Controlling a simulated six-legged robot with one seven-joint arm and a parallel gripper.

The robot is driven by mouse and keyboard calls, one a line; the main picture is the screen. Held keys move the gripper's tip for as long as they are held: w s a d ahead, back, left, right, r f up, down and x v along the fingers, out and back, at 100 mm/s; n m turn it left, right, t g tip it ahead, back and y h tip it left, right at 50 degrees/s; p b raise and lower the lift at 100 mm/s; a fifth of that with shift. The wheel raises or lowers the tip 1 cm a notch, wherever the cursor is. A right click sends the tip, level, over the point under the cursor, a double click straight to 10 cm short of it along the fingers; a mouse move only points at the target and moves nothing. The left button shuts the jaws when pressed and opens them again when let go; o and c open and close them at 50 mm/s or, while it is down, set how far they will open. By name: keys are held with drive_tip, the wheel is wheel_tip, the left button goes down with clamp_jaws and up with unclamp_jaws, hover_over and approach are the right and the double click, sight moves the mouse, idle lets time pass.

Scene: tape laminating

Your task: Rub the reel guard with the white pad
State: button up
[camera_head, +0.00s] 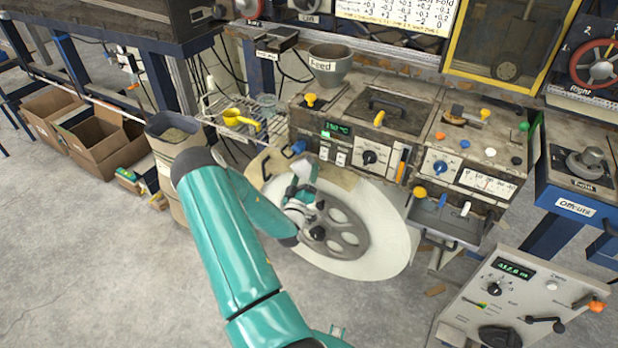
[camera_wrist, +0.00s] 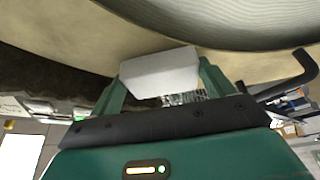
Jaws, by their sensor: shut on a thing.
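The reel guard is a tan curved cover (camera_head: 338,177) over the upper left of the large white reel (camera_head: 392,240) in the head view. It spans the upper part of the wrist view (camera_wrist: 75,40) as a beige surface. My gripper (camera_wrist: 160,85) is shut on the white pad (camera_wrist: 158,72), a small pale block between its green fingers. The pad's upper edge is against or very close to the guard; I cannot tell if it touches. In the head view my gripper (camera_head: 303,192) is in front of the guard, partly hiding it.
A black handle (camera_wrist: 292,75) sticks out right of my gripper in the wrist view. The machine's control panel (camera_head: 350,150) is just behind the guard. A wire rack with a yellow scoop (camera_head: 238,118) and a grey bin (camera_head: 172,135) stand left. Floor at lower left is clear.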

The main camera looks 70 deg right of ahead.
sight(293, 168)
drive_tip(key=shift+w+d, duration=0.25)
drive_tip(key=shift+w, duration=1)
drive_tip(key=shift+w+d, duration=0.2)
drive_tip(key=shift+w, duration=1)
drive_tip(key=shift+w+a, duration=0.25)
drive_tip(key=shift+a, duration=1.25)
drive_tip(key=shift+w+a, duration=0.2)
drive_tip(key=shift+a, duration=1.25)
drive_tip(key=shift+w+a, duration=0.15)
drive_tip(key=shift+a, duration=0.6)
drive_tip(key=shift+w+a, duration=0.1)
drive_tip(key=shift+a, duration=0.65)
